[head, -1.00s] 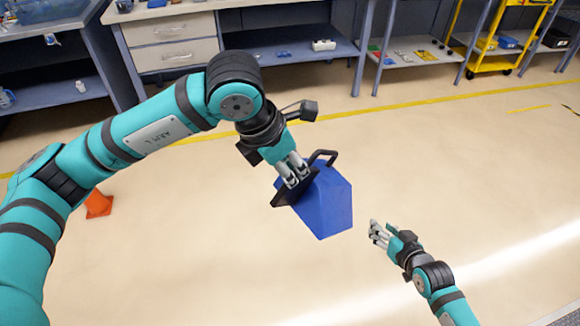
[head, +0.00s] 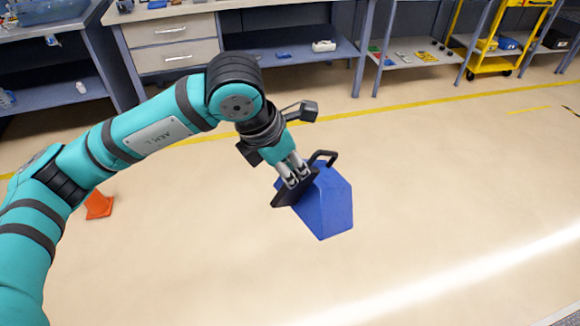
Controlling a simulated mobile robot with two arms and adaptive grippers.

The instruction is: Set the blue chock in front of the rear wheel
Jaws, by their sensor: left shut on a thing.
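The blue chock (head: 327,205) is a blue wedge-shaped block with a dark plate on one side and a black handle at its top. It hangs in the middle of the head view, over the pale floor. My left gripper (head: 295,178) is shut on it at the dark plate and hides part of that side. Whether the chock touches the floor is hard to tell, but it appears held above it. My right gripper is out of view.
Workbenches with drawers (head: 175,45), shelves and a yellow cart (head: 490,55) line the back. A yellow floor line (head: 400,113) runs before them. The floor at right is clear.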

